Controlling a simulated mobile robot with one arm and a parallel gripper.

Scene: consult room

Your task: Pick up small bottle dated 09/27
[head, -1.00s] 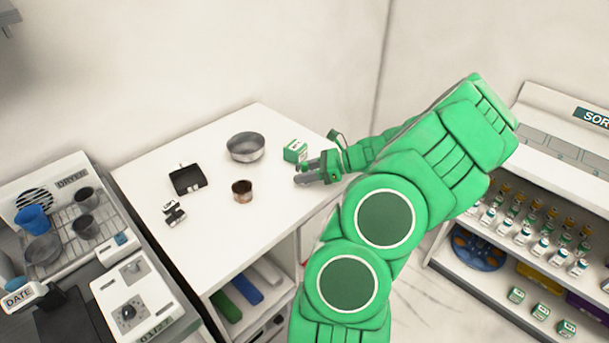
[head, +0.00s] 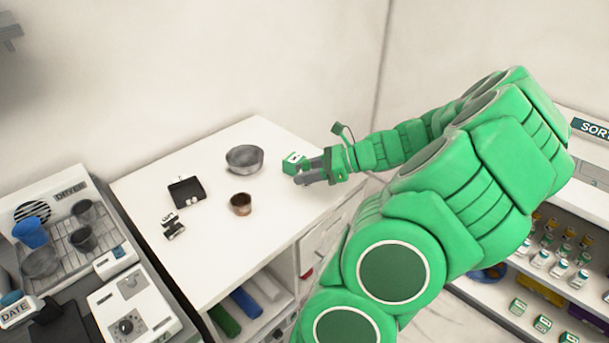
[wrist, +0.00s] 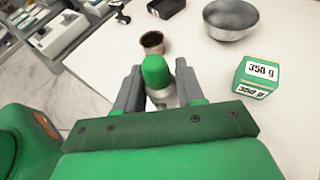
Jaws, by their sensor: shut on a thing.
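My gripper (head: 302,176) is over the right side of the white table (head: 215,265), close to a green box. In the wrist view my gripper (wrist: 160,72) is shut on a small bottle (wrist: 157,72) with a rounded green cap. The bottle stands between the two grey fingers, and its pale lower body shows between them. I cannot read any date on it. In the head view the fingers hide most or all of it.
A shelf of several small bottles (head: 560,262) is at right. A dryer rack (head: 65,235) is at left.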

